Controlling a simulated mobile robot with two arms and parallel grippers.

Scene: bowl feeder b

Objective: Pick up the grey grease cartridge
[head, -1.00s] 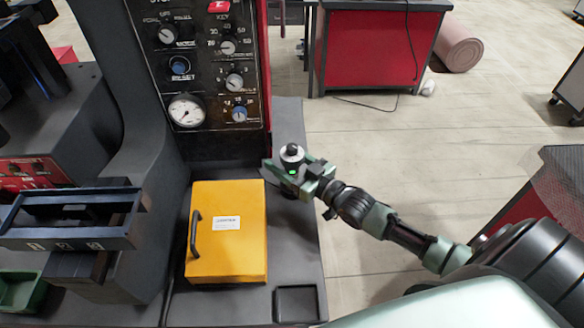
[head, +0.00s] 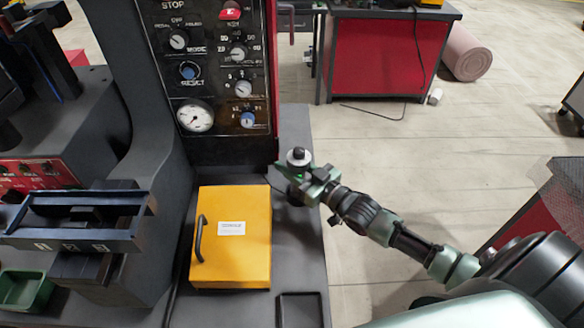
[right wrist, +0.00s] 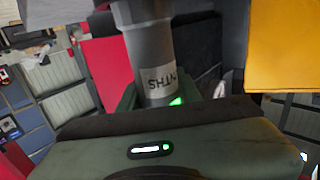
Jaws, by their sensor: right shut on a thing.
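The grey grease cartridge (right wrist: 150,50) is a grey cylinder with a printed pale label, upright between the jaws in the right wrist view. Its round top (head: 298,156) shows in the head view, with a dark centre. My right gripper (head: 305,177) is shut on it, at the right edge of the machine's dark ledge, to the right of the yellow box. The jaws hide part of the cartridge, and I cannot tell whether its base touches the ledge. My left gripper is not in view.
A yellow box (head: 231,255) with a black handle stands on the ledge. A control panel (head: 215,65) rises behind. A shallow dark tray (head: 300,310) is at the front. A blue-framed fixture (head: 80,220) and a green bin (head: 25,290) are at left. Open floor lies right.

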